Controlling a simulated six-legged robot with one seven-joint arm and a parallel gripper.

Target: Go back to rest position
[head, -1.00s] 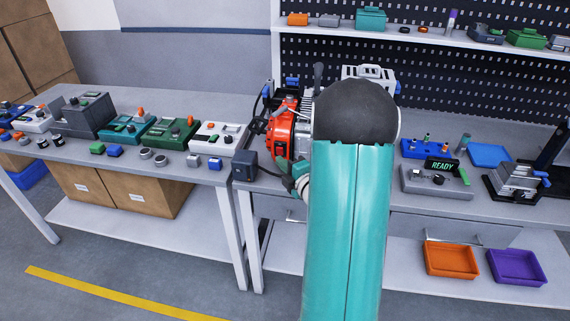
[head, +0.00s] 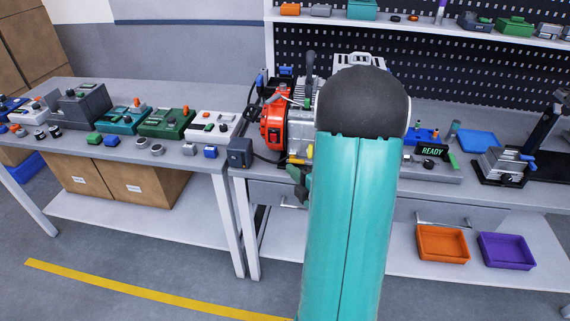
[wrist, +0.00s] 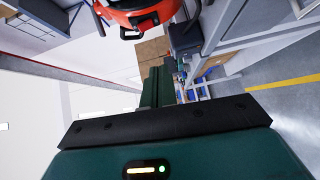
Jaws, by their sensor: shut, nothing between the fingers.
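My teal arm (head: 350,225) with its dark rounded joint stands upright in the middle of the head view. It hides part of the bench behind it. My gripper shows only in part at the arm's left edge in the head view, as a small dark green piece below the bench top. In the wrist view, my gripper (wrist: 160,86) has its dark green fingers shut beyond a black plate, with nothing held. An orange-red machine (head: 276,124) stands on the bench behind and left of the arm; an orange-red body (wrist: 135,12) also shows at the top of the wrist view.
A dark grey box (head: 240,152) sits at the bench edge left of the gripper. Several devices line the left table. A READY display (head: 432,150) and a clamp device (head: 503,165) are at right. Orange (head: 443,243) and purple (head: 507,251) trays lie on the lower shelf. Front floor is open.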

